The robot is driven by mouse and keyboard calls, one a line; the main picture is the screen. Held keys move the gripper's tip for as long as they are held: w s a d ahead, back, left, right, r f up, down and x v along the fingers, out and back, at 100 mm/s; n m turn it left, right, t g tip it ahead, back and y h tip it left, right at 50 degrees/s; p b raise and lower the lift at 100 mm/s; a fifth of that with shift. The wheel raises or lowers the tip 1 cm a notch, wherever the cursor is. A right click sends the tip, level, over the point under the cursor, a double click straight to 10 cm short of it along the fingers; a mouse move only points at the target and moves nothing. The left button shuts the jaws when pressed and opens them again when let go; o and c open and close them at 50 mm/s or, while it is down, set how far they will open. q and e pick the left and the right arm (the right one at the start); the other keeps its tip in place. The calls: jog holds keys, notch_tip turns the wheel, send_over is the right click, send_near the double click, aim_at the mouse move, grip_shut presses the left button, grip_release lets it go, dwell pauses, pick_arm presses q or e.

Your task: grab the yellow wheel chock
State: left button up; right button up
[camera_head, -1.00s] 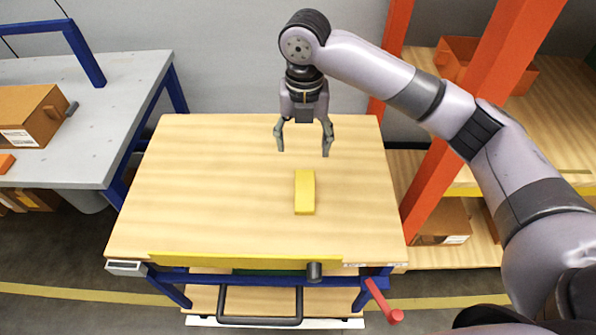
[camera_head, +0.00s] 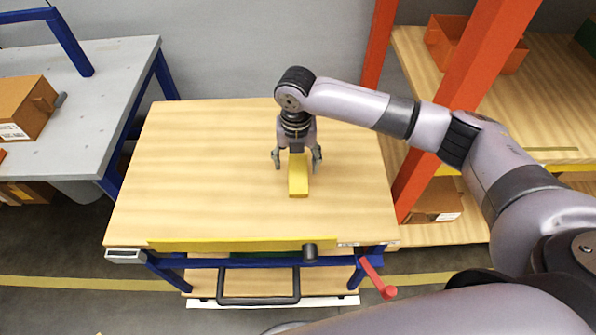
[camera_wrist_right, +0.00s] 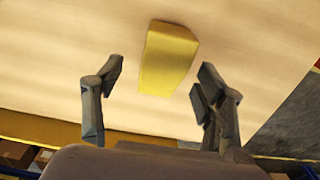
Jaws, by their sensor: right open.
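The yellow wheel chock (camera_head: 298,180) lies on the wooden tabletop, right of its middle. It also shows in the right wrist view (camera_wrist_right: 168,60), ahead of the fingers. My right gripper (camera_head: 297,163) is open and empty, just above the table. In the head view its fingers are on either side of the chock's far part, which the gripper partly hides. In the right wrist view the two fingers (camera_wrist_right: 158,78) are spread apart with a gap to the chock. I cannot tell whether any finger touches it. My left gripper is not in view.
The wooden table (camera_head: 190,170) is otherwise clear on top. A yellow strip (camera_head: 230,244) runs along its front edge, with a red crank handle (camera_head: 378,280) below. An orange post (camera_head: 440,110) and shelving stand at right. A grey bench (camera_head: 90,120) with a cardboard box (camera_head: 25,108) stands at left.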

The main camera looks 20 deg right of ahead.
aim_at(298, 166)
jog(key=shift+d+f, duration=0.2)
jog(key=shift+f, duration=1.75)
jog(key=shift+c, duration=0.5)
jog(key=c, duration=1.2)
